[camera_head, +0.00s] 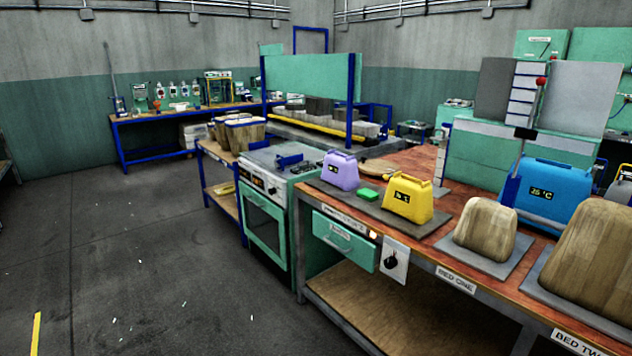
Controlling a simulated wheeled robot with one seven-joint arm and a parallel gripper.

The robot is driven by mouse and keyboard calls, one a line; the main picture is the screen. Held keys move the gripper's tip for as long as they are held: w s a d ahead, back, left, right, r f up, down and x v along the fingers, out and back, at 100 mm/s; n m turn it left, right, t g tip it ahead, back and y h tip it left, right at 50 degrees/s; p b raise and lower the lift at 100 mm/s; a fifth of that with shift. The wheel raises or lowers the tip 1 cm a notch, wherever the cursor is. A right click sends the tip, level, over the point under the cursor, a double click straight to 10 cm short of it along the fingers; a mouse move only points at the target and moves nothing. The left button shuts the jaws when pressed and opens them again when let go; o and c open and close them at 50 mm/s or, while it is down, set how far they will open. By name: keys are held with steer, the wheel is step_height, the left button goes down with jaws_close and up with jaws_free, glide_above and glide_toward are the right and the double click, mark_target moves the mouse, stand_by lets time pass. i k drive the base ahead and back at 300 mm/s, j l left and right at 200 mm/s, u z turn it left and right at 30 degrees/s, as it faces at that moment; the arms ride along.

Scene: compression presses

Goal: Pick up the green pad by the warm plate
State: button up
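A small bright green pad (368,195) lies flat on a thin dark plate (350,203) at the left end of the wooden-topped bench. A purple block with a handle (340,171) stands just left of the pad. A yellow block with a small dark display (407,199) stands just right of it. I cannot read a label that marks the dark plate as the warm plate. My gripper is not in view, and nothing touches the pad from above.
A green oven (264,225) stands left of the bench (440,255). Wooden blocks (484,228) on grey plates and a blue unit reading 25 °C (545,195) fill the bench's right part. The grey floor (140,260) at left is largely clear.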

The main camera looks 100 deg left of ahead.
mark_target(366, 195)
steer(key=u, duration=3)
